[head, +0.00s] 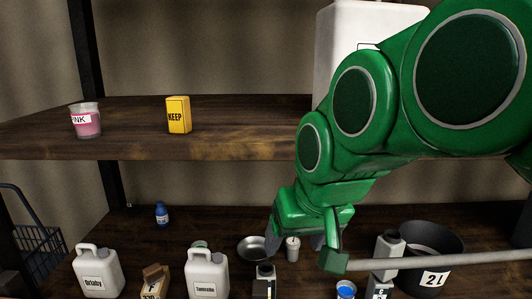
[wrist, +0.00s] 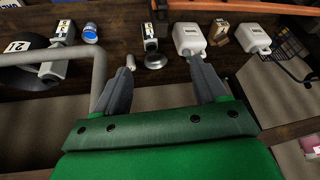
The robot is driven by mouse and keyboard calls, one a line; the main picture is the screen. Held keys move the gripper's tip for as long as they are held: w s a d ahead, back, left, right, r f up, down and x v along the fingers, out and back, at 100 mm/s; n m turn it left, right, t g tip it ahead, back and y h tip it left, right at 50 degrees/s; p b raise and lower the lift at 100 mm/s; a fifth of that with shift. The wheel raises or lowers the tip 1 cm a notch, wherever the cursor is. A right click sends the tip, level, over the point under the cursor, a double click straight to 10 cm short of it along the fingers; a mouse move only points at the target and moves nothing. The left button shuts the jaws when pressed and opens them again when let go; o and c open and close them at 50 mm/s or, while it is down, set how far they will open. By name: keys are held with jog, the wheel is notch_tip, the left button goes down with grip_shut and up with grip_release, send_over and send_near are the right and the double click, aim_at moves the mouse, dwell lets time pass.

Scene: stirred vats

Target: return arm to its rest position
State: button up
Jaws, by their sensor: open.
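My green arm reaches across the right half of the head view and bends down toward the lower shelf. My gripper (head: 297,238) is low over that shelf, partly hidden by my own wrist. In the wrist view my gripper (wrist: 160,70) shows two grey fingers spread apart, with nothing between them. A metal bowl (head: 252,250) and a small white lidded cup (head: 292,252) lie close to the fingers in the head view; I cannot tell the exact gap. A grey pipe-like bar (head: 440,262) runs right from my wrist.
On the lower shelf are white jugs (head: 207,276) (head: 97,273), a brown box (head: 154,283), a blue bottle (head: 161,214) and a black 2L pot (head: 440,245). The upper shelf (head: 230,146) holds a pink cup (head: 86,122), a yellow KEEP box (head: 178,115) and a large white container (head: 340,40).

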jog(key=s+d+f+m+g+h, duration=0.1)
jog(key=s+d+f+g, duration=0.2)
jog(key=s+d+f, duration=0.2)
jog(key=s+d+f+m+g+h, duration=0.1)
jog(key=s+d+f+g, duration=0.1)
jog(key=s+d+f, duration=0.3)
jog(key=s+f, duration=0.4)
jog(key=f, duration=0.4)
jog(key=shift+s+f+m+g, duration=0.15)
jog(key=shift+s+m+g, duration=0.15)
jog(key=shift+g, duration=0.1)
